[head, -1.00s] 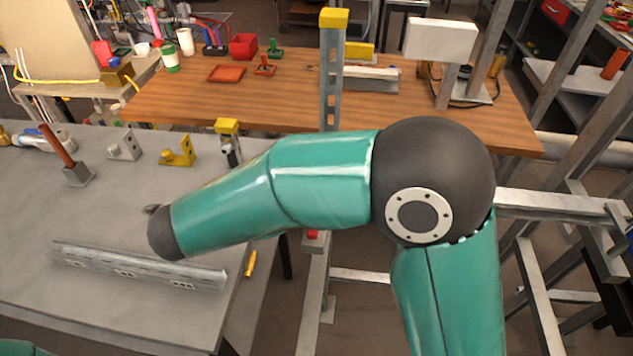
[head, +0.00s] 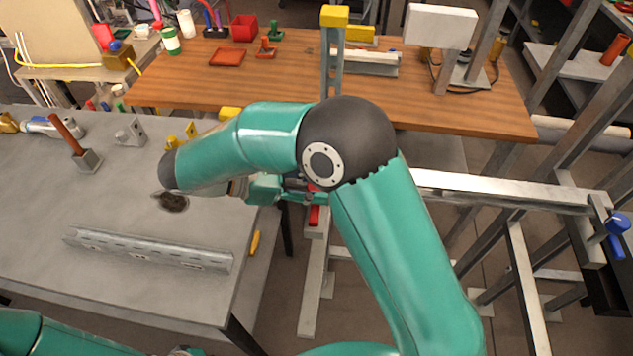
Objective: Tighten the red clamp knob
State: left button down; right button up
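A red part that looks like the clamp knob (head: 314,216) shows low on the upright metal post, just below my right gripper (head: 306,196). Another bit of red shows just above the gripper, partly covered by my arm. My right arm reaches up from the lower right, bends left, and its wrist turns back toward the post. The gripper is small and partly hidden behind the arm, so I cannot tell whether it is open, shut or touching the red part. Of my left arm only teal links show at the lower left; its gripper is not in view.
A grey table (head: 50,210) on the left holds a slotted metal rail (head: 150,250) and brackets. A wooden bench (head: 200,88) stands behind, with a red bin (head: 243,28). A blue knob (head: 618,224) is on the frame at right. Metal beams (head: 500,190) cross the right side.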

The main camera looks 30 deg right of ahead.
jog(key=shift+d, duration=0.1)
jog(key=o, duration=1.2)
jog(key=shift+s+d, duration=0.1)
